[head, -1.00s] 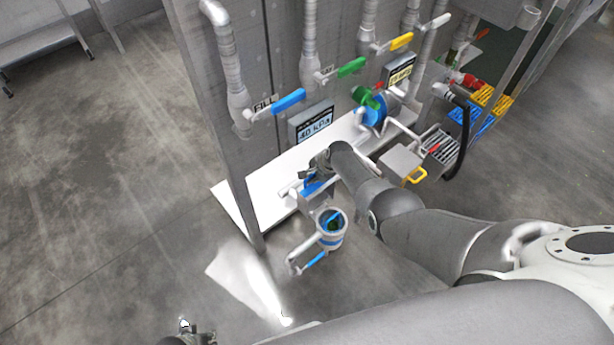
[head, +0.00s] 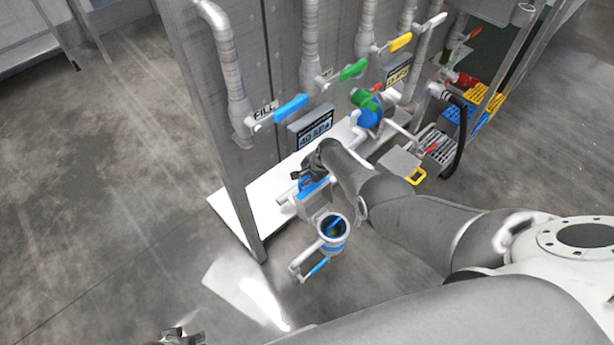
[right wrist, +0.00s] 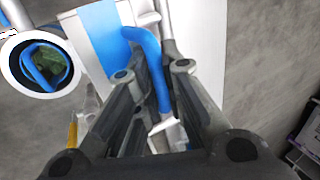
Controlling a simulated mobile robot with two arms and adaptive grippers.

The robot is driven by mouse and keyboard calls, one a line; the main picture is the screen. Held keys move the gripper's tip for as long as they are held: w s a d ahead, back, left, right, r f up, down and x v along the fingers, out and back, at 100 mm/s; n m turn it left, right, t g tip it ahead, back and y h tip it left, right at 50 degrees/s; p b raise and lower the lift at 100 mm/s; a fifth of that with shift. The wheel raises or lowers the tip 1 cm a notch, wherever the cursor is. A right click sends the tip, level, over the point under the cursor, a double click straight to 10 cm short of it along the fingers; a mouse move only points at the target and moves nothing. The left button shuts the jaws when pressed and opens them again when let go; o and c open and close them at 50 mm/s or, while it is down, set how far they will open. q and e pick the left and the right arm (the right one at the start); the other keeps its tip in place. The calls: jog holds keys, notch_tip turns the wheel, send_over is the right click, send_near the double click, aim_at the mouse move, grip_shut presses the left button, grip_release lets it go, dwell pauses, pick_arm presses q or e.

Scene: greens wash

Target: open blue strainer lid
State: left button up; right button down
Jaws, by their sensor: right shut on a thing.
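A pale grey strainer box (head: 317,208) stands at the front edge of the white ledge, with a blue lid part (head: 313,187) on top. In the right wrist view a blue band (right wrist: 102,32) crosses the pale box, and a bent blue handle (right wrist: 151,62) runs from it between my fingers. My right gripper (head: 303,180) is at this lid, shut on the blue handle; the fingers hide part of it. Whether the lid is lifted cannot be told. My left gripper (head: 183,338) is cut off at the bottom edge, away from the strainer; its jaws are unclear.
A round blue-rimmed cup (head: 333,224) with green inside sits just below the box, with a blue-handled valve (head: 318,267) beneath. Pipes with blue (head: 290,107), green (head: 353,70) and yellow (head: 400,42) handles line the panel.

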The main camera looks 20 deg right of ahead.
jog(key=shift+a, duration=0.1)
jog(key=c, duration=1.6)
grip_release()
jog(key=shift+o, duration=0.4)
jog(key=shift+r, duration=0.2)
jog(key=shift+s+r, duration=0.1)
jog(key=shift+r, duration=0.05)
jog(key=shift+v, duration=1.15)
jog(key=v, duration=0.9)
